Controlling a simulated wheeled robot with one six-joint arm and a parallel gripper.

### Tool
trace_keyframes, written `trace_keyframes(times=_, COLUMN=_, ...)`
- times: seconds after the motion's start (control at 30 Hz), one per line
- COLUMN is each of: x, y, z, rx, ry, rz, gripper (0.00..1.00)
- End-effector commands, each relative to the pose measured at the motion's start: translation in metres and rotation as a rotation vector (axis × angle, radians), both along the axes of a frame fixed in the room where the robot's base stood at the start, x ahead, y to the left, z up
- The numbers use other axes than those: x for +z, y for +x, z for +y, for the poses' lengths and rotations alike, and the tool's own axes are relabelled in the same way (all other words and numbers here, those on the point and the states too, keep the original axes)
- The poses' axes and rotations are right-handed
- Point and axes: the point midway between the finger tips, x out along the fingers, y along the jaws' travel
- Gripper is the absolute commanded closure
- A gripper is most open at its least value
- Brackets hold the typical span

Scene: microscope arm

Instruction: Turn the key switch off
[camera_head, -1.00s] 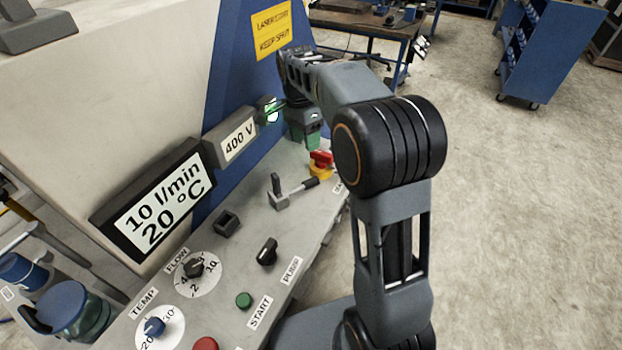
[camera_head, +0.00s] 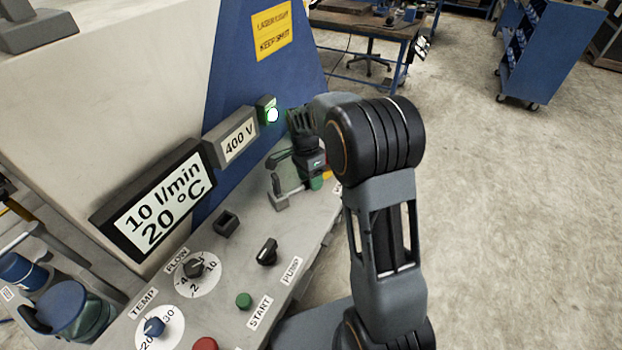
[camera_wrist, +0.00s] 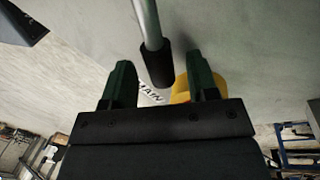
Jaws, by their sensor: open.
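I cannot make out a key switch for certain in either view. My gripper (camera_head: 316,182) is at the far end of the sloping grey panel, fingers pointing down. In the wrist view its two green fingers (camera_wrist: 160,82) are apart with nothing held between them. A lever (camera_head: 280,196) is beside it, its grip hidden by the gripper in the head view. The black grip (camera_wrist: 157,65) shows near and between the fingertips. A yellow switch base (camera_wrist: 182,90) is partly hidden behind the right finger. A label reading MAIN (camera_wrist: 151,93) lies between the fingers.
A black PUMP knob (camera_head: 267,251), a green START button (camera_head: 243,300), a FLOW dial (camera_head: 194,269) and a blue TEMP knob (camera_head: 154,327) are nearer on the panel. A lit green lamp (camera_head: 271,111) is on the upright wall behind. Open floor lies right.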

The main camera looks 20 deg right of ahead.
Motion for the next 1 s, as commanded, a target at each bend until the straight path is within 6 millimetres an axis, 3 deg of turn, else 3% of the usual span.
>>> trace_keyframes(times=0.4, x=-0.0062, y=-0.0013, z=-0.0002, rx=0.0, ry=0.0, rz=0.0, gripper=0.46)
trace_keyframes(times=1.0, x=-0.0058, y=-0.0012, z=0.0, rx=0.001, ry=0.0, rz=0.0, gripper=1.0)
